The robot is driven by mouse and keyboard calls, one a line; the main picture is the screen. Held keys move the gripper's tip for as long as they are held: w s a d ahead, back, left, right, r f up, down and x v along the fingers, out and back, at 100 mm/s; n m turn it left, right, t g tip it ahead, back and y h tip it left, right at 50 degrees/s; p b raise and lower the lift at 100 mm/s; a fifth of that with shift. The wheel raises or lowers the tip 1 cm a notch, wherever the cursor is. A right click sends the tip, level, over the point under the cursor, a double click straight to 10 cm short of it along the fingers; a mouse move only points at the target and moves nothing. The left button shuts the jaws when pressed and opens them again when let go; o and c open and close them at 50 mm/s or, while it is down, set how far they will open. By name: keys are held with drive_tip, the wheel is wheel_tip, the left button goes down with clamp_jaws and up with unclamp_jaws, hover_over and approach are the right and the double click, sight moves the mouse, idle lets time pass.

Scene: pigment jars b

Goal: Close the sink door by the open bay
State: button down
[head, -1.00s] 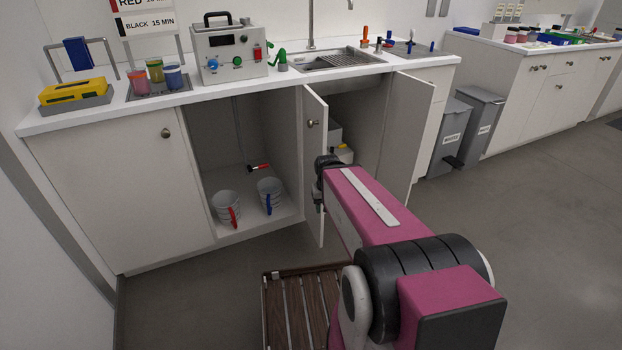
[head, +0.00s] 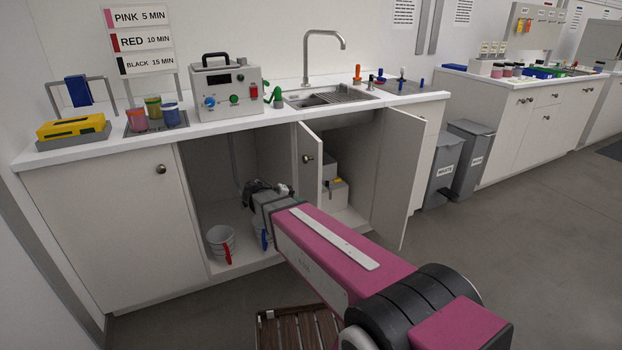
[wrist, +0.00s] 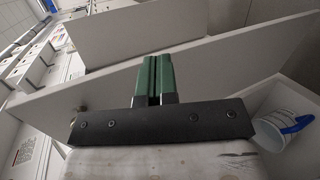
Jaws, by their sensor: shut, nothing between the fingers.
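The sink door by the open bay (head: 310,158) is a narrow white panel with a round knob. It stands swung open, seen almost edge-on, between the open bay and the sink cupboard; my arm hides its lower part. My gripper (head: 262,190) is in front of the open bay, left of this door. In the wrist view, the green fingers of my gripper (wrist: 154,78) are together and empty. A pale panel, apparently the door (wrist: 225,75), crosses behind them; I cannot tell if they touch it. The other sink door (head: 404,175) also stands open, to the right.
The open bay (head: 205,170) holds a bucket with a red handle (head: 221,243) and one with a blue handle (head: 263,238), partly hidden by my arm. Boxes (head: 331,190) sit inside the sink cupboard. A slatted wooden platform (head: 298,330) is on the floor below my arm.

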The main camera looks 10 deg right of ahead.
sight(317, 175)
drive_tip(key=w+a+r+t+h, duration=0.2)
drive_tip(key=w+a+r+h, duration=0.25)
drive_tip(key=a+r, duration=0.3)
drive_tip(key=shift+m, duration=0.3)
drive_tip(key=d, duration=0.4)
drive_tip(key=w+d, duration=0.1)
drive_tip(key=d, duration=0.3)
drive_tip(key=d+f, duration=0.1)
drive_tip(key=d, duration=0.4)
drive_tip(key=shift+w+d, duration=0.1)
drive_tip(key=shift+w, duration=0.2)
drive_tip(key=shift+d+r, duration=0.1)
